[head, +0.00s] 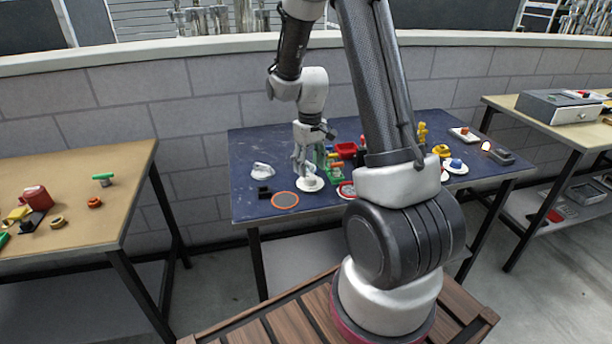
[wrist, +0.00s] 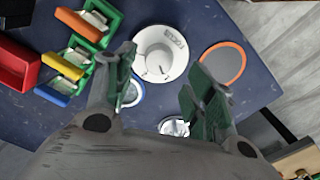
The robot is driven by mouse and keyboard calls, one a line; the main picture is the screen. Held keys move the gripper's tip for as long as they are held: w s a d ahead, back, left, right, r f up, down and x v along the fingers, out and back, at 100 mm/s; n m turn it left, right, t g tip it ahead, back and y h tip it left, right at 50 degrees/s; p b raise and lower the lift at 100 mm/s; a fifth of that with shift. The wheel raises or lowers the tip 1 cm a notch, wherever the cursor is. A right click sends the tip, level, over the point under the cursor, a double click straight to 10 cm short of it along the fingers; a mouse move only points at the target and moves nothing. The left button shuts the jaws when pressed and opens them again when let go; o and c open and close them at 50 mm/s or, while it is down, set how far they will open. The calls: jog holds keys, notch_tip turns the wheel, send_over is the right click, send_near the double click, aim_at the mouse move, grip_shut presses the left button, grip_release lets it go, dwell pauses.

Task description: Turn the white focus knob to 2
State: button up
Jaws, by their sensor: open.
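The white focus knob (head: 311,184) sits on a round white base on the blue table, below my gripper in the head view. In the wrist view the knob (wrist: 158,64) lies beyond and between my fingertips. Dark lettering shows on its rim and small dark marks near its centre; the marks are too small to read, so I cannot tell its setting. My gripper (head: 304,158) points down over it. In the wrist view my gripper (wrist: 160,72) has its two green-padded fingers spread apart, with nothing between them. I cannot tell whether a finger touches the knob.
An orange-rimmed grey disc (wrist: 222,64) lies right of the knob. Green-framed blocks (wrist: 83,56) and a red bin (wrist: 15,65) stand to its left. A pale object (head: 262,170) and a black one (head: 264,191) lie nearby. Side tables flank the blue table (head: 250,145).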

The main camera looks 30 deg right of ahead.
aim_at(310, 177)
jog(key=shift+d+f, duration=0.1)
jog(key=shift+f, duration=1.85)
jog(key=shift+c, duration=0.2)
jog(key=c, duration=1)
jog(key=m, duration=0.5)
jog(key=shift+m, duration=0.3)
jog(key=m, duration=0.5)
jog(key=shift+s+m, duration=0.1)
jog(key=shift+m, duration=0.6)
